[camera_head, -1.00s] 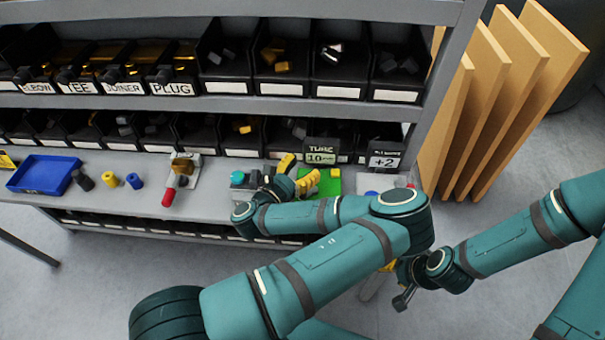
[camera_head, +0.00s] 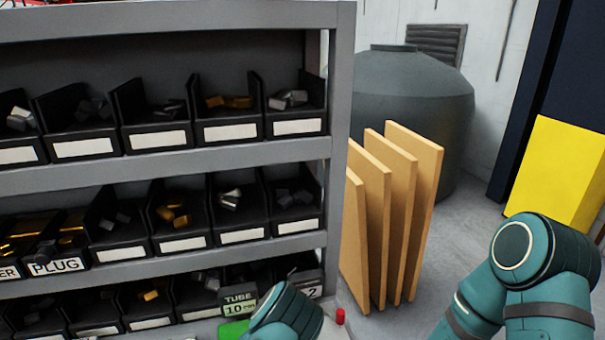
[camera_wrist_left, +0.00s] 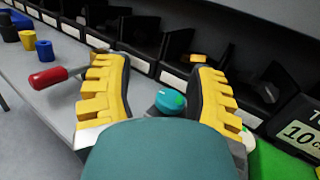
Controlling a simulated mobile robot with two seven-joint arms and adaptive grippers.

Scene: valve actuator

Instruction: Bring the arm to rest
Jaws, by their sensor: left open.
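In the left wrist view my left gripper (camera_wrist_left: 157,66) is open, its two yellow ribbed fingers wide apart with nothing held between them. It is over the grey bench top (camera_wrist_left: 55,115), facing the row of black bins. A teal round knob (camera_wrist_left: 170,101) shows between the fingers, lower down; I cannot tell its distance. In the head view only teal links of my arms show, one at the bottom middle (camera_head: 288,315) and one at the lower right (camera_head: 530,280). Both grippers are outside the head view.
A red-handled part (camera_wrist_left: 48,78) lies left of the gripper, with blue and yellow cylinders beyond. A green pad (camera_wrist_left: 275,160) and a TUBE 10 sign (camera_head: 238,301) are to the right. Shelving (camera_head: 170,161) fills the left; wooden boards (camera_head: 398,215) stand beside it.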

